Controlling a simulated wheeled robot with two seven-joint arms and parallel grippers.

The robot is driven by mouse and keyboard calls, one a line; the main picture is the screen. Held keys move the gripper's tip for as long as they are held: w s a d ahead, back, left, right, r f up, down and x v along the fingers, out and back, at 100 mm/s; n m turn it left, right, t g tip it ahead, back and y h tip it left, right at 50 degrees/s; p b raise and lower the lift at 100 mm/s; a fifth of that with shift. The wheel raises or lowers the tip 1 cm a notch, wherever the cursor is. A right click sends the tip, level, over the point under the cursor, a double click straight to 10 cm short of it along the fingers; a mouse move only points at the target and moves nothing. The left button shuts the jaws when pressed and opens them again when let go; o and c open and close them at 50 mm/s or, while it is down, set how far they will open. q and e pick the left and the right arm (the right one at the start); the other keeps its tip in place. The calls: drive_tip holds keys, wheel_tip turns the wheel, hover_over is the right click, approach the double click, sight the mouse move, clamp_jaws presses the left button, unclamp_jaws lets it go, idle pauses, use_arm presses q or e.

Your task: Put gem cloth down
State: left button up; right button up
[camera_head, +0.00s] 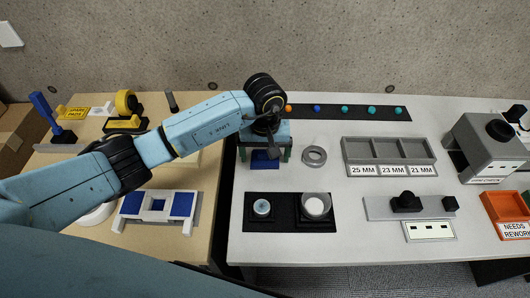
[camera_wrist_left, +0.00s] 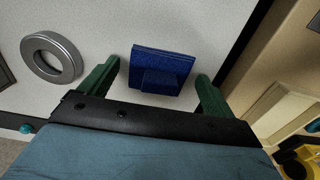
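The gem cloth (camera_head: 265,160) is a dark blue folded square with a smaller blue block on it. It appears to lie flat on the white table near its left edge. In the left wrist view the cloth (camera_wrist_left: 163,65) sits between the green fingers, with a narrow gap at each side. My left gripper (camera_head: 265,154) is open above and around it, pointing down; its fingers also show in the left wrist view (camera_wrist_left: 158,78). My gripper and wrist hide part of the cloth in the head view. My right gripper is not in view.
A grey metal ring (camera_head: 314,156) lies just right of the gripper. A black tray (camera_head: 290,224) with two round pieces is in front. A grey sorting tray (camera_head: 389,162) stands further right. A black strip with coloured beads (camera_head: 340,112) lies behind. A wooden table (camera_head: 200,245) adjoins at left.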

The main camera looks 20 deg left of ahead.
sight(265, 152)
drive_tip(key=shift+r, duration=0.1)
use_arm(q)
drive_tip(key=shift+r, duration=0.25)
wheel_tip(265, 152, up, 12)
drive_tip(key=p, duration=0.1)
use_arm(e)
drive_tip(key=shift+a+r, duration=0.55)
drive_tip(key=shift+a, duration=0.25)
use_arm(q)
drive_tip(key=shift+f, duration=0.15)
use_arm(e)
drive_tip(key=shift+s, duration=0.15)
